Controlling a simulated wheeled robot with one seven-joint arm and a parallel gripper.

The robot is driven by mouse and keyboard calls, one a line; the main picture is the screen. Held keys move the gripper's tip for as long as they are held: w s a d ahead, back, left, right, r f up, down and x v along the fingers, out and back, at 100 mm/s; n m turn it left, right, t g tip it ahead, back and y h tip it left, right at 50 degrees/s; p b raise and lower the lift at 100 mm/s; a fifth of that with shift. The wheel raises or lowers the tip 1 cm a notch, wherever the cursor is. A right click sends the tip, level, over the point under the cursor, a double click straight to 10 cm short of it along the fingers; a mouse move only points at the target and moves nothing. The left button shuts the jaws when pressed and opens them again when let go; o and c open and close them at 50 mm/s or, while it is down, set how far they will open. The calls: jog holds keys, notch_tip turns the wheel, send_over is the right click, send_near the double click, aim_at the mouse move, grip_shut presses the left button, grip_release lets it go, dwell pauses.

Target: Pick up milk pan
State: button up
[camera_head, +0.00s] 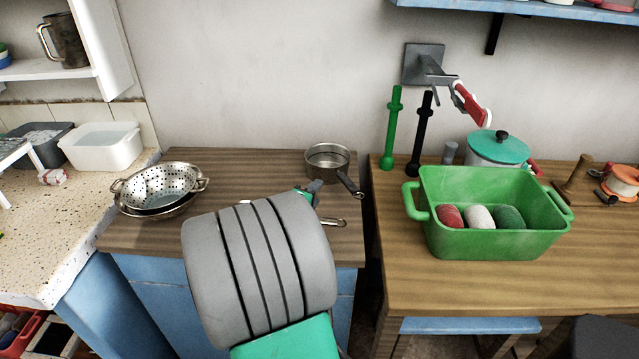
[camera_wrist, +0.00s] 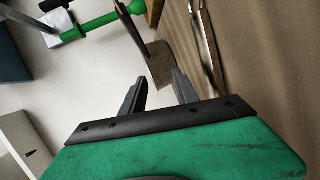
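The milk pan (camera_head: 327,161) is a small steel pot with a dark handle. It stands upright at the back right of the left wooden worktop, and its handle points to the front right. My gripper (camera_head: 314,188) is just in front of the pan, left of the handle, and partly hidden behind my arm. In the wrist view my gripper (camera_wrist: 157,86) has its two fingers apart with nothing between them. A metal shape with a dark bar, which looks like the milk pan (camera_wrist: 160,66) and its handle, lies just beyond the fingertips.
A steel colander (camera_head: 163,187) sits at the worktop's left. A metal utensil handle (camera_head: 331,222) lies in front of the pan. On the right table (camera_head: 410,285) stand a green basin (camera_head: 445,240) with balls, a teal-lidded pot (camera_head: 497,149), and green (camera_head: 391,130) and black (camera_head: 420,135) posts.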

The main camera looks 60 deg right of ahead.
aim_at(338, 176)
jog(key=shift+n+g+h, duration=0.3)
jog(key=shift+n+h, duration=0.5)
jog(key=shift+n, duration=0.1)
jog(key=s+d, duration=0.2)
jog(key=d, duration=0.1)
jog(key=shift+s, duration=0.4)
jog(key=d, duration=0.5)
jog(key=w+d, duration=0.1)
jog(key=d, duration=0.1)
jog(key=shift+w+d+f, duration=0.1)
jog(key=shift+d+f, duration=0.15)
jog(key=shift+c, duration=0.3)
grip_shut()
jog(key=shift+r, duration=0.1)
